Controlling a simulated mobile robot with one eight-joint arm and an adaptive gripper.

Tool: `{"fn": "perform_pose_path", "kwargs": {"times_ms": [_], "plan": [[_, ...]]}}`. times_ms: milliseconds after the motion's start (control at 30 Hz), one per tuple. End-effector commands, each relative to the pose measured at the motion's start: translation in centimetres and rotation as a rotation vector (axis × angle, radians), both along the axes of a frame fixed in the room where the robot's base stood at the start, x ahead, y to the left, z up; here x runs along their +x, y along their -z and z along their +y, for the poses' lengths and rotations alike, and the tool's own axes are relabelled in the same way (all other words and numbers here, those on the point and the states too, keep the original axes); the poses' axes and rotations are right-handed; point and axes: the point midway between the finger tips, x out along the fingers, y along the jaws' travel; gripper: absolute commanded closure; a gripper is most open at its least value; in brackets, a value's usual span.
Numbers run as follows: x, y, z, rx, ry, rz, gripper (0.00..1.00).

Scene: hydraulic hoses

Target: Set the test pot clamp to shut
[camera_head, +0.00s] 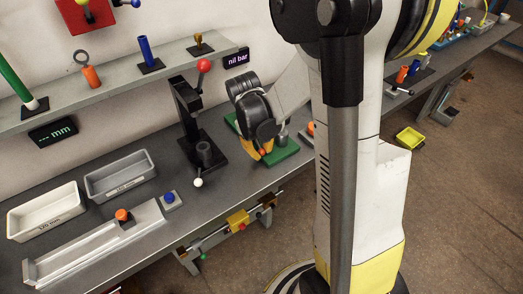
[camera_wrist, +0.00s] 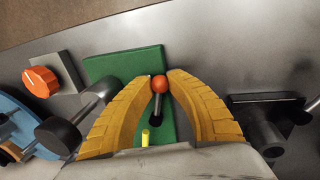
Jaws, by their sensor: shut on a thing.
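The test pot clamp stands on a green base plate (camera_head: 283,153), which also shows in the wrist view (camera_wrist: 126,64). Its dark lever ends in an orange-red ball (camera_wrist: 159,83). My gripper (camera_wrist: 163,78) has its yellow fingers on either side of this lever, and the ball shows between the fingertips. It is shut on the lever. In the head view my gripper (camera_head: 256,152) reaches down over the left part of the green plate. A grey metal cylinder (camera_head: 282,136) stands on the plate. My gripper hides most of the clamp's body, and the lever's angle is hard to tell.
A black press-like stand (camera_head: 186,108) with a red ball (camera_head: 204,65) is close to the left. An orange knob on a grey block (camera_wrist: 40,81) is beside the plate. Grey (camera_head: 120,174) and white trays (camera_head: 46,207) lie farther left. The bench's front edge is near.

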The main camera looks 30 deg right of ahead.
Motion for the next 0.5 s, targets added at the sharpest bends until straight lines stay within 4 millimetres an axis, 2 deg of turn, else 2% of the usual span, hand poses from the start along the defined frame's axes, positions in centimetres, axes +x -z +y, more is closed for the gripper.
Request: {"fn": "perform_pose_path", "kwargs": {"times_ms": [267,500], "plan": [[0.3,0.0,0.8,0.000,0.122,0.002,1.00],[0.9,0.0,2.0,0.000,0.317,0.001,1.00]]}}
